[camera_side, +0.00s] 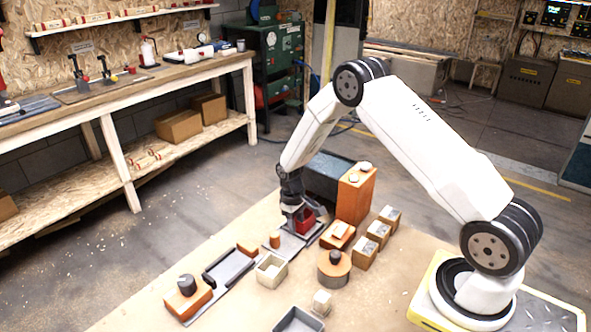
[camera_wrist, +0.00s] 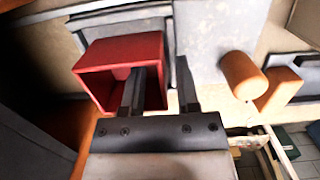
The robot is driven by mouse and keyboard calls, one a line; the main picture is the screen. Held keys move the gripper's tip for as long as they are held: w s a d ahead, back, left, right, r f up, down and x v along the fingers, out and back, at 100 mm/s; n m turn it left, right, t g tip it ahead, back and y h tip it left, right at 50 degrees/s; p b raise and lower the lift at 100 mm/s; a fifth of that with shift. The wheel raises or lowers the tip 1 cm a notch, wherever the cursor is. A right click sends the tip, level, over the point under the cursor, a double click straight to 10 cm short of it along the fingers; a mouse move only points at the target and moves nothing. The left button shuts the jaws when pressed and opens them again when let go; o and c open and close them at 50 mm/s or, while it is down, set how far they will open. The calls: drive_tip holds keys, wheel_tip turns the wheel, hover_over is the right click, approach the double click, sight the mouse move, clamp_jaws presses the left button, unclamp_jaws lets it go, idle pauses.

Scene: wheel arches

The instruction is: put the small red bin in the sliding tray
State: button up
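The small red bin (camera_wrist: 112,57) is open-topped and shows large in the wrist view. In the side view the red bin (camera_side: 305,222) is partly hidden by my gripper (camera_side: 291,212). In the wrist view my gripper (camera_wrist: 161,95) has one finger inside the bin and the other outside its right wall, with a gap around the wall. A grey tray (camera_wrist: 92,20) with a raised rim shows behind and beside the bin; I take it for the sliding tray. Whether the bin rests in it or hangs above it I cannot tell.
A tall orange block (camera_side: 356,193) and a large dark container (camera_side: 328,172) stand close behind. A dark trough (camera_side: 229,268) lies lower left.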

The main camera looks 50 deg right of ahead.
drive_tip(key=shift+r, duration=0.1)
wheel_tip(320, 180, up, 12)
drive_tip(key=w, duration=0.1)
drive_tip(key=shift+w, duration=0.2)
idle(0.6)
idle(0.5)
drive_tip(key=s+a+r+t, duration=0.2)
drive_tip(key=s+a, duration=0.4)
drive_tip(key=s, duration=0.3)
drive_tip(key=s+a+r+t, duration=0.2)
drive_tip(key=s+a+r, duration=0.2)
drive_tip(key=s, duration=0.5)
drive_tip(key=shift+s+a, duration=0.2)
drive_tip(key=shift+a, duration=0.8)
drive_tip(key=shift+r, duration=0.1)
